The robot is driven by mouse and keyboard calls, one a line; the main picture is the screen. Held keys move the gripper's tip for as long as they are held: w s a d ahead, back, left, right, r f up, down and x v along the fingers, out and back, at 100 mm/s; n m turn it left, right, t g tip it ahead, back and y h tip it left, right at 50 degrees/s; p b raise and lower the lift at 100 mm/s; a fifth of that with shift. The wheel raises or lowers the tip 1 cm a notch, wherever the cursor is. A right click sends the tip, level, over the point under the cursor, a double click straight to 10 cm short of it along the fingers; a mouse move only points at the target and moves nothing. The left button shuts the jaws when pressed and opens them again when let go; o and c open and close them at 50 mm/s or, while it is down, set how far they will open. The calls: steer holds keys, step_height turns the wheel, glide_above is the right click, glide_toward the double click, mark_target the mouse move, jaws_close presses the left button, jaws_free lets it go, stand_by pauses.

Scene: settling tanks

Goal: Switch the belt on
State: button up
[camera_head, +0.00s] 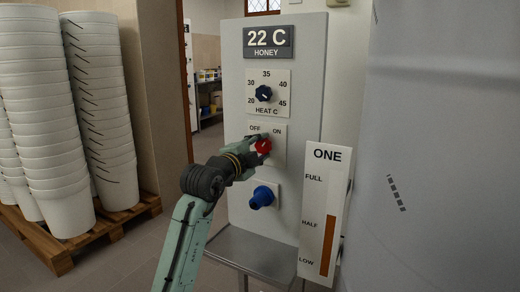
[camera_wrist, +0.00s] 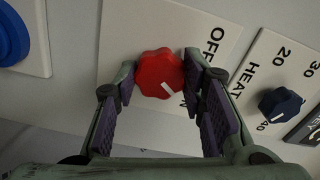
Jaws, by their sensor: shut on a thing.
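A red lobed knob (camera_head: 263,146) sits on a white plate (camera_head: 279,155) marked OFF at left and ON at right, on the grey panel. It also shows in the wrist view (camera_wrist: 157,70). Its white pointer mark points to the lower right there, towards the partly hidden ON label and away from OFF. My gripper (camera_head: 258,147) reaches the knob from the left and front. In the wrist view its two fingers (camera_wrist: 161,82) stand on either side of the knob and are shut on it. The belt is not in view.
Above is the dark blue heat knob (camera_head: 264,93); below is a larger blue knob (camera_head: 262,197). A level gauge marked ONE (camera_head: 323,215) stands close at right, before a large pale tank (camera_head: 440,150). White bucket stacks (camera_head: 45,120) stand on a pallet (camera_head: 85,238) at left.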

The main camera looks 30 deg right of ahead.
steer(key=o, duration=1.1)
steer(key=shift+o, duration=0.2)
steer(key=v, duration=1.2)
